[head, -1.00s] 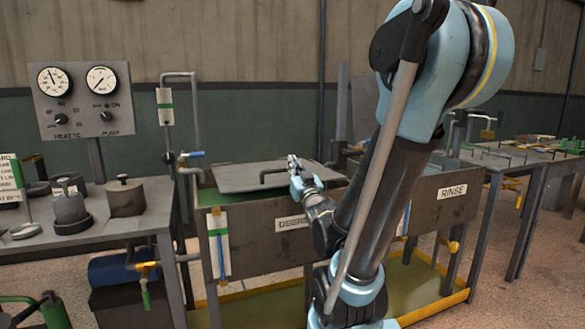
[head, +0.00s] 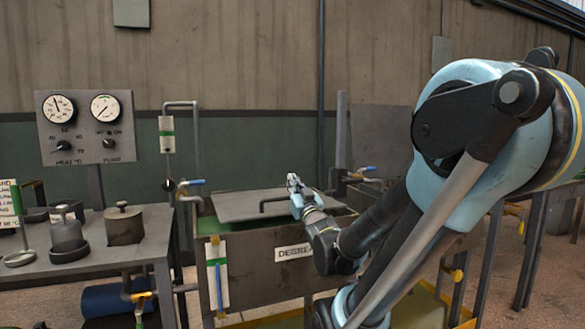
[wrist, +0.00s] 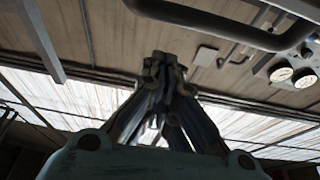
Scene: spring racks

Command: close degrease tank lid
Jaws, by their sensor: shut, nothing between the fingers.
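The degrease tank (head: 262,278) is a dark grey box with a partly hidden label on its front. Its flat grey lid (head: 236,207) lies low and nearly level over the opening. I cannot tell whether it is fully seated. A dark bar handle (head: 272,201) stands on the lid. My gripper (head: 292,180) is shut and empty, just above and beside the right end of the handle. In the wrist view my gripper (wrist: 165,62) has its fingertips together, and a dark bar (wrist: 205,22), likely the handle, crosses above them. Contact with it cannot be told.
A bench (head: 110,262) with lidded pots (head: 124,225) stands at left, below a gauge panel (head: 86,127). A pipe with a blue-handled valve (head: 190,182) rises beside the tank's left end. My arm covers much of the right side.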

